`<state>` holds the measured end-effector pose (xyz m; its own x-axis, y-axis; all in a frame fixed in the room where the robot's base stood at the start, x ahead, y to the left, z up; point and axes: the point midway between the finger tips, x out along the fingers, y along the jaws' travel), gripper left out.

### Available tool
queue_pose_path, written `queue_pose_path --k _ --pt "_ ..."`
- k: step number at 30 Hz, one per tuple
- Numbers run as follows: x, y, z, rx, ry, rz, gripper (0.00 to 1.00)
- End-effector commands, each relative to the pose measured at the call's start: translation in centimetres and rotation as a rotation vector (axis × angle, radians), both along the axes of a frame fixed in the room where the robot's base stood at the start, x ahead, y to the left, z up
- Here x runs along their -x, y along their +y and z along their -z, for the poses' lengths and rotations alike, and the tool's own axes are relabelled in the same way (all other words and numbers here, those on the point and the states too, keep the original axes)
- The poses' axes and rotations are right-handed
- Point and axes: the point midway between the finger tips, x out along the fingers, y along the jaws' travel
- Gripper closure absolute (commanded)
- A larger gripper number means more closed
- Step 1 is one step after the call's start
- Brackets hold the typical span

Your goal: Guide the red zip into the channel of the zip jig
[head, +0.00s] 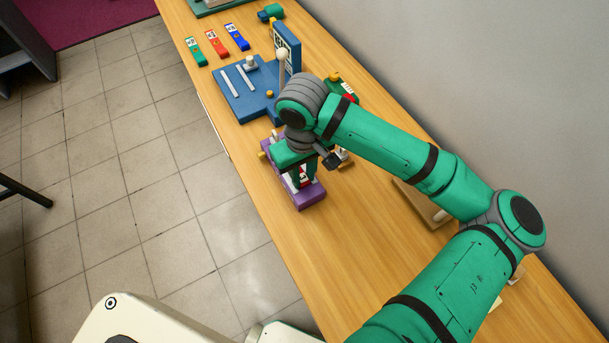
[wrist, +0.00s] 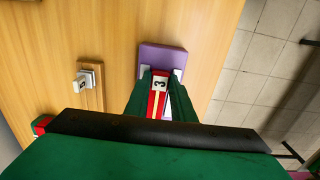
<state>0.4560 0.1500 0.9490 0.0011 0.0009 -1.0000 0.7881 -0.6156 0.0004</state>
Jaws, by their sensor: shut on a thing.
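The zip jig is a purple block (head: 312,197) near the table's left edge in the head view. It also shows in the wrist view (wrist: 162,57), with pale strips on it. My gripper (head: 302,180) is over the jig, pointing down. In the wrist view my gripper (wrist: 161,78) has its two green fingers shut on the red zip (wrist: 153,104), a narrow red piece with a white label marked with a dark character. The zip lies over the jig, roughly along it. My fingers hide its sides, and I cannot tell whether it sits in the channel.
A blue fixture (head: 245,92) with pale strips and an upright panel stands beyond the jig. Green, red and blue tagged strips (head: 217,43) lie farther back. A wooden board with a pale knob (wrist: 88,83) is beside the jig. The wall bounds the table's right side.

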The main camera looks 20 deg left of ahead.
Motion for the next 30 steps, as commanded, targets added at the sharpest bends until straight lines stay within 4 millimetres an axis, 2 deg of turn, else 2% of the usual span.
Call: queue_pose_path --k 7,27,28,30 --pt "-0.56 0.78 0.04 -0.001 0.001 0.0 0.98" --pt "-0.58 0.82 0.4 -0.001 0.0 0.0 0.98" --pt "-0.58 0.81 0.41 -0.001 0.0 0.0 0.75" --pt "-0.6 0.8 0.39 0.0 0.0 0.0 0.58"
